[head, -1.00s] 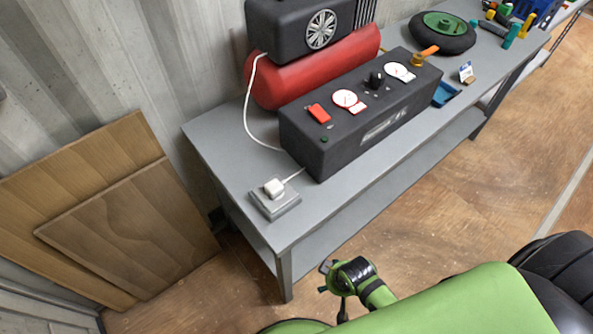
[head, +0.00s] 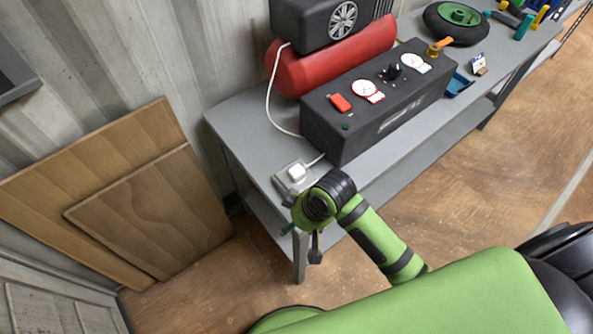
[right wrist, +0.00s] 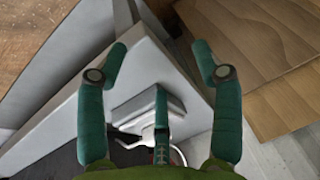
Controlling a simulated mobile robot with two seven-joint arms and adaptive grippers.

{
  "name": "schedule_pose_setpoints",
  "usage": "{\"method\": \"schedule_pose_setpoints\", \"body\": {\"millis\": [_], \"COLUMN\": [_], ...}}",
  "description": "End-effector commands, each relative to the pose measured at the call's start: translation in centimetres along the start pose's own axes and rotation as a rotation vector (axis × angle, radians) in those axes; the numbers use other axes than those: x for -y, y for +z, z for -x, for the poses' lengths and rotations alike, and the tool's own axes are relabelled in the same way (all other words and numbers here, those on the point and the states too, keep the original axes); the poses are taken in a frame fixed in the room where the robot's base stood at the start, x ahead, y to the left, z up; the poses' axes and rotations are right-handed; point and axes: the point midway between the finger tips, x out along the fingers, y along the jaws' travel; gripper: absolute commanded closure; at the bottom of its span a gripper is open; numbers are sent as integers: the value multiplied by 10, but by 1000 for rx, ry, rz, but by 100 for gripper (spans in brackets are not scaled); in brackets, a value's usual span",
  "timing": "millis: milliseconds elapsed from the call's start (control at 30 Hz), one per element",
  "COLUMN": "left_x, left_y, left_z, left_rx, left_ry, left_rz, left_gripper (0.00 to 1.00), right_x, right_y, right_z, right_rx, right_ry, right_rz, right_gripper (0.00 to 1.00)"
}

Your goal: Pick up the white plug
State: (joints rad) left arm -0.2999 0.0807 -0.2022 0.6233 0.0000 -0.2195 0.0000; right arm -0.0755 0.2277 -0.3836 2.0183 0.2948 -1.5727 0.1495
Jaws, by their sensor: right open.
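The white plug (head: 297,172) sits on a small grey square socket block (head: 285,185) at the near left corner of the grey workbench. A white cord leads from it. My right gripper (head: 302,224) is beside the bench corner, in front of and lower in the picture than the plug; my wrist hides much of it. In the right wrist view my right gripper (right wrist: 160,62) has its teal fingers spread and empty. The socket block (right wrist: 178,106) lies beyond them, and a middle finger covers part of it and of the plug. My left gripper is not in view.
A dark control box (head: 375,110) with dials stands on the workbench (head: 240,130) close to the plug. A red cylinder (head: 330,62) lies behind it. Wooden boards (head: 155,220) lean on the wall at the left. The floor before the bench is clear.

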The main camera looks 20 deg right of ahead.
Motion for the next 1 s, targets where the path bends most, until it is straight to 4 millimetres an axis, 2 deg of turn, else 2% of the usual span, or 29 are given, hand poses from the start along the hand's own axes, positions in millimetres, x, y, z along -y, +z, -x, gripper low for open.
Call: {"method": "schedule_pose_setpoints", "body": {"millis": [233,300,500,633,733,1000], "left_x": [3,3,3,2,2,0], "left_y": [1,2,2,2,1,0], "left_z": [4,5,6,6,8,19], "left_rx": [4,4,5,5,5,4], "left_ry": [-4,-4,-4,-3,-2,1], "left_rz": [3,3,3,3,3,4], "left_gripper": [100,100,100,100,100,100], "right_x": [-2,-11,-42,-57,-62,-67], "right_y": [-58,-76,-111,-124,-126,-121], "right_z": [15,24,51,65,68,42], "right_rx": [79,125,222,256,269,274], "right_ry": [-2,20,94,129,140,142], "right_rz": [72,84,59,34,22,19], "right_gripper": [33,33,33,33,33,33]}}
